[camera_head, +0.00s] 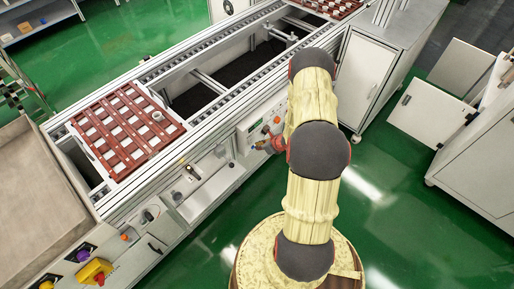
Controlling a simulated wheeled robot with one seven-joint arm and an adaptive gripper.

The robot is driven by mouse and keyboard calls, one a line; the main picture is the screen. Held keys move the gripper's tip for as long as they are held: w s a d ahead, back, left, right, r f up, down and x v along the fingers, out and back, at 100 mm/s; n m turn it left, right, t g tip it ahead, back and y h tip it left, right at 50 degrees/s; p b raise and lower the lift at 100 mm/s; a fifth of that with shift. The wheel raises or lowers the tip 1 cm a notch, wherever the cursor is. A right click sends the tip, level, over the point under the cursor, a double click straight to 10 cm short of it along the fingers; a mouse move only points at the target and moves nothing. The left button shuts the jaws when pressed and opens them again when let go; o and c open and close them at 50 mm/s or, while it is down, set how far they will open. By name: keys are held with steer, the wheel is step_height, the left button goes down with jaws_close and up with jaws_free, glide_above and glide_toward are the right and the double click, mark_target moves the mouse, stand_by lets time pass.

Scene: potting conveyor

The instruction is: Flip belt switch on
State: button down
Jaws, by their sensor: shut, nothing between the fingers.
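A small light control panel (247,127) is on the near side of the conveyor (222,100), left of my arm.
A grey cabinet (368,80) stands right of my arm.

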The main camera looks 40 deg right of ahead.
steer(key=p+v, duration=0.3)
steer(key=v, duration=0.8)
steer(key=shift+s+f, duration=0.2)
steer(key=shift+s, duration=0.05)
steer(key=s+f+m+t+b, duration=0.25)
steer(key=f+m, duration=0.25)
steer(key=f, duration=0.4)
steer(key=s+f+m+t+b, duration=0.25)
steer(key=s+f+m, duration=0.2)
steer(key=f, duration=0.45)
steer(key=w+r+m+t, duration=0.3)
steer(key=r+m, duration=0.5)
steer(key=shift+d+r+t+y, duration=0.3)
steer(key=shift+d+t+y, duration=0.1)
steer(key=shift+d, duration=0.05)
